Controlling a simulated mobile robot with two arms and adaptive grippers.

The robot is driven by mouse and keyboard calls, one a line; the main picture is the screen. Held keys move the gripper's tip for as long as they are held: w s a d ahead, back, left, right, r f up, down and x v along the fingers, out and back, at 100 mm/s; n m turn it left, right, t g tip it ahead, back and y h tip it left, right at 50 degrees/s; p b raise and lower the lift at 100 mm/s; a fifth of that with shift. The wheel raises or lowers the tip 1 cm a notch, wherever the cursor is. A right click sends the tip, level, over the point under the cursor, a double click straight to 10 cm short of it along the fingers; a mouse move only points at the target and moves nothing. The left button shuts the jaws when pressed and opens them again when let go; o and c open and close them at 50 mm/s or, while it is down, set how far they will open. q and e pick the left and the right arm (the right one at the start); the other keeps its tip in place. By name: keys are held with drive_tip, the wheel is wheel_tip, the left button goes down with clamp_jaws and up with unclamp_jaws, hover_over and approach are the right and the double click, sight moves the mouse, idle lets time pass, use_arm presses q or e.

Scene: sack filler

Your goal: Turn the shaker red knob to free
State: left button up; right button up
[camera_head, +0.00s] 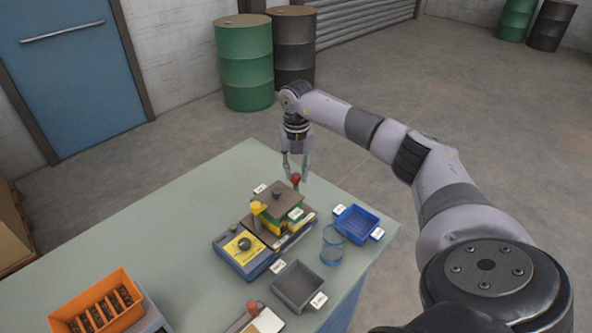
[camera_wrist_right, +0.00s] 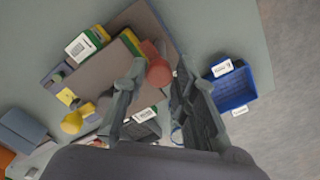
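The red knob (camera_head: 295,178) stands at the far right corner of the shaker (camera_head: 262,232), a stack with a brown top plate and yellow and green layers. In the right wrist view the red knob (camera_wrist_right: 156,66) shows just past and between my right fingertips. My right gripper (camera_head: 297,176) points down over the knob, with its fingers apart on either side of it. It also shows in the right wrist view (camera_wrist_right: 160,72). I cannot tell whether the fingers touch the knob. My left gripper is not in view.
A blue tray (camera_head: 357,222), a clear blue cup (camera_head: 333,246) and a grey tray (camera_head: 297,287) stand to the right of and in front of the shaker. An orange bin (camera_head: 97,306) is at the front left. The table's left part (camera_head: 150,225) is clear.

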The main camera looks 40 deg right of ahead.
sight(296, 175)
drive_tip(key=o, duration=0.3)
drive_tip(key=shift+f, duration=0.1)
wheel_tip(296, 175, up, 12)
drive_tip(key=shift+r, duration=0.1)
idle(0.5)
drive_tip(key=shift+s, duration=0.1)
idle(0.4)
